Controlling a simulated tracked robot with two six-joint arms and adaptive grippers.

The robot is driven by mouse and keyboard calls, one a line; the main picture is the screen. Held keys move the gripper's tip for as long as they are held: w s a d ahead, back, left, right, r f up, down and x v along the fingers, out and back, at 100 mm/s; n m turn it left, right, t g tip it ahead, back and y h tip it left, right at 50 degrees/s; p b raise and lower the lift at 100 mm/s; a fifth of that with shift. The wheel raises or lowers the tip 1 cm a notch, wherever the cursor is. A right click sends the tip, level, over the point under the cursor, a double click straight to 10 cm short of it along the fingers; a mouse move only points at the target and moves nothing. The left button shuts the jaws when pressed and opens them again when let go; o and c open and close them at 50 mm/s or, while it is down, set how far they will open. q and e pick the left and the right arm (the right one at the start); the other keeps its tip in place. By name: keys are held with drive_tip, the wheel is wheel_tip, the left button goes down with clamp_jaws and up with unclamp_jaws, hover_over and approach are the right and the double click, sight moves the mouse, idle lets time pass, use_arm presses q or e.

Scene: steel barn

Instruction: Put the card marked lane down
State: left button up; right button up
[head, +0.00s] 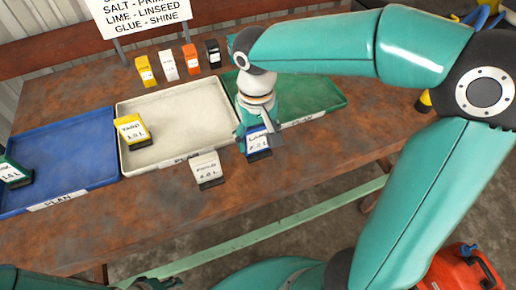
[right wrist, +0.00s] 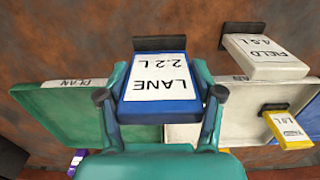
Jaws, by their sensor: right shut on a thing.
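The lane card (head: 258,140) is a blue block with a white label; in the right wrist view its label reads LANE 2.2 L (right wrist: 160,78). My right gripper (head: 256,128) is shut on it, with a finger on each side (right wrist: 160,105). The card is at the front edge of the green tray (head: 318,90), right of the white field card (head: 206,170). I cannot tell whether it touches anything below. Dark and teal parts of my left arm show at the bottom left of the head view; its jaws cannot be made out.
A cream tray (head: 180,103) holds a yellow card (head: 131,130). A blue tray (head: 70,145) holds a green card (head: 14,172). Yellow, white, orange and black blocks stand behind the trays under a sign (head: 140,14). Bare rusty tabletop lies along the front.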

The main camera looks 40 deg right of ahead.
sight(257, 151)
drive_tip(key=shift+f, duration=2.6)
drive_tip(key=o, duration=1.5)
drive_tip(key=shift+c, duration=0.2)
drive_tip(key=shift+r, duration=0.15)
wheel_tip(257, 151, up, 12)
drive_tip(key=shift+f+p, duration=0.1)
drive_tip(key=shift+p, duration=0.25)
